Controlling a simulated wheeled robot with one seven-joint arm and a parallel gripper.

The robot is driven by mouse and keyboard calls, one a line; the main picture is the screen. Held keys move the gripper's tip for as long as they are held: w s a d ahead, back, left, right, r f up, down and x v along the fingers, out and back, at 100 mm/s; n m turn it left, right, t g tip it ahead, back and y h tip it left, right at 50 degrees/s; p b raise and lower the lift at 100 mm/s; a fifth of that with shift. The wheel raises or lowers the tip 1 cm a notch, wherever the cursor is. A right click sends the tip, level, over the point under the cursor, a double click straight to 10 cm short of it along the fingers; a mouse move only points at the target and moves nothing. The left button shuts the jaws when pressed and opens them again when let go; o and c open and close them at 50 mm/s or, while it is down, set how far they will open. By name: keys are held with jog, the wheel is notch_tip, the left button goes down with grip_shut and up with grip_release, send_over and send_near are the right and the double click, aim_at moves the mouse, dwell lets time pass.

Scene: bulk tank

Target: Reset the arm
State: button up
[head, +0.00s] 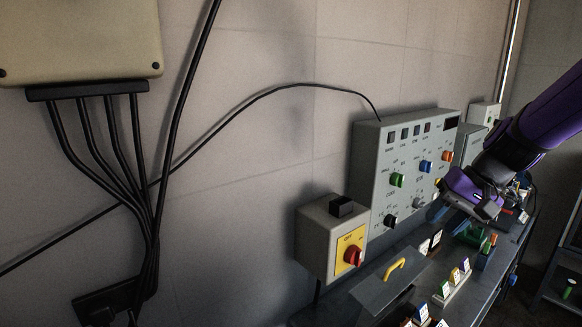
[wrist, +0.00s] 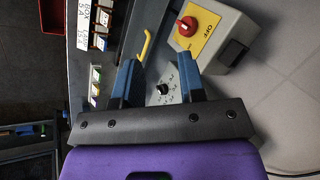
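My purple arm comes in from the right in the head view. My gripper (head: 440,208) is in front of the right part of the grey control panel (head: 372,160). In the wrist view my gripper (wrist: 160,80) has its two blue fingers wide apart with nothing held. A black knob (wrist: 163,89) shows in the gap between the fingers; I cannot tell how far beyond them it is. The black knob (head: 390,221) sits low on the panel in the head view, left of the gripper. Green (head: 397,180), blue (head: 425,166) and orange (head: 448,156) knobs sit higher.
A grey box with a red switch (head: 353,255) on a yellow plate stands left of the panel. A yellow handle (head: 394,269) rises from a grey plate on the bench (head: 330,312). Small labelled blocks (head: 455,277) line the bench front. Black cables hang on the wall.

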jog(key=s+r+n+t+h, duration=0.1)
jog(key=s+r, duration=0.3)
jog(key=s, duration=0.5)
jog(key=s+r+n+t+h, duration=0.2)
jog(key=s+r+h, duration=0.2)
jog(key=s, duration=0.6)
jog(key=shift+d+r, duration=0.3)
jog(key=shift+r, duration=0.3)
